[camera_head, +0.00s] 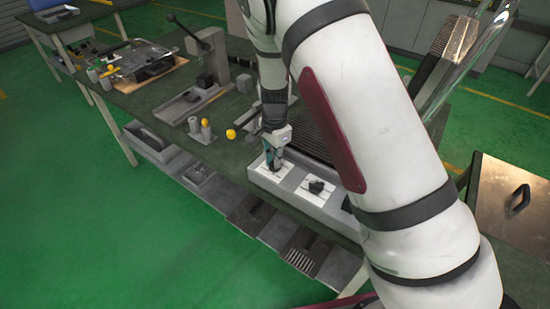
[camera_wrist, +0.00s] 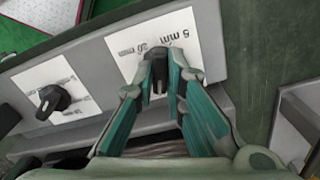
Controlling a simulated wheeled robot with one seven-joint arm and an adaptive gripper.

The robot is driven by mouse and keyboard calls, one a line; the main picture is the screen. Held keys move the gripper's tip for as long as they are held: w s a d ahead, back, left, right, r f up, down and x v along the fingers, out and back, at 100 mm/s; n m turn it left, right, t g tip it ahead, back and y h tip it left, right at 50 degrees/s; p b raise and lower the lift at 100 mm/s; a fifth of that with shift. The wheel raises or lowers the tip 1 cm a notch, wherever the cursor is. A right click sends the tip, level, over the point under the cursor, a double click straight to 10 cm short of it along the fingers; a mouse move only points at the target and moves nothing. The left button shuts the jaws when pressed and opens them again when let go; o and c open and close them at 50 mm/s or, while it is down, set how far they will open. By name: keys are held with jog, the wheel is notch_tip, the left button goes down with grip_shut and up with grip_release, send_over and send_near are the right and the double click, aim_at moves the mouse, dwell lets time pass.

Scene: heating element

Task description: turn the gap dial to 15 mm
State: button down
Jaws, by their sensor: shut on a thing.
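The gap dial (camera_wrist: 157,86) is a small black knob on a white scale plate (camera_wrist: 122,42) on a grey panel. In the wrist view "20 mm" and "5 mm" are readable on the plate; other marks and much of the knob are hidden by the fingers, so I cannot tell its exact setting. My gripper (camera_wrist: 161,66) has its teal-padded fingers on both sides of the knob and is shut on it. In the head view my gripper (camera_head: 276,152) is low over the leftmost white plate (camera_head: 271,172) of the panel.
A second black dial (camera_head: 317,186) on its own white plate sits beside it; it also shows in the wrist view (camera_wrist: 53,101). The grey panel (camera_head: 290,196) runs along the green bench's front edge. A yellow object (camera_head: 231,134) and grey cylinders (camera_head: 205,130) stand left.

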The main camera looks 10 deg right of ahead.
jog(key=m, duration=0.5)
jog(key=shift+w, duration=0.1)
dwell(0.4)
jog(key=c, duration=1.6)
grip_release()
jog(key=shift+c, duration=0.2)
notch_tip(320, 180, up, 12)
